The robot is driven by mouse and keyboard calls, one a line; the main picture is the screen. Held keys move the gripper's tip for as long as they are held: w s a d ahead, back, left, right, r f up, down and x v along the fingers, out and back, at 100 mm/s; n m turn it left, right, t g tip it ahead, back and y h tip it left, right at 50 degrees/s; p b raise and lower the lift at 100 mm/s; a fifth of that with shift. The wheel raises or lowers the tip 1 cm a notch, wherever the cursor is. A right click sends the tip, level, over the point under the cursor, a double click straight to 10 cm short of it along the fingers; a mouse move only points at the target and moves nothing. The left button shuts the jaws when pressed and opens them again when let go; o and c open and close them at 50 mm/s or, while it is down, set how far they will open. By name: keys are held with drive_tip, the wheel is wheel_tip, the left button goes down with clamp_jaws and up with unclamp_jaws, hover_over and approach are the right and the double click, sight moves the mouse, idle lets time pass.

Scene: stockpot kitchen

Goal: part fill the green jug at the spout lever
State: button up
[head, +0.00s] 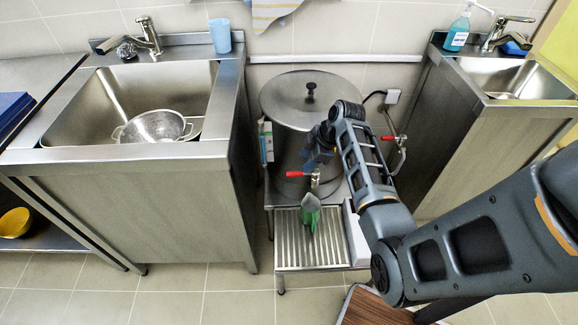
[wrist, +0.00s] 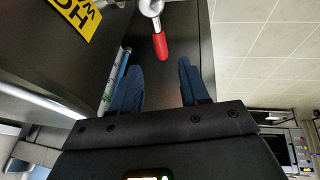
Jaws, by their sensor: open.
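The green jug (head: 311,214) stands on the ribbed drip tray (head: 300,245), below the stockpot's spout. The spout's red lever (head: 294,174) sticks out to the left above the jug. A red lever (wrist: 161,46) also shows in the wrist view, just beyond my fingertips and in line with the gap between them. My gripper (wrist: 158,68) is open and empty, with two blue fingers. In the head view my gripper is beside the pot, above the spout, partly hidden by my arm. I cannot see the jug's water level.
The steel stockpot (head: 290,105) has a black-knobbed lid. A second red-handled valve (head: 389,138) is on the pipe to its right. A sink with a colander (head: 155,126) stands left, another sink (head: 515,80) right. The tiled floor (head: 190,300) in front is clear.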

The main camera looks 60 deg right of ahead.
sight(296, 173)
drive_tip(key=x, duration=0.7)
drive_tip(key=shift+a+f, duration=0.1)
drive_tip(key=shift+f, duration=0.05)
drive_tip(key=shift+s, duration=0.1)
clamp_jaws()
idle(0.4)
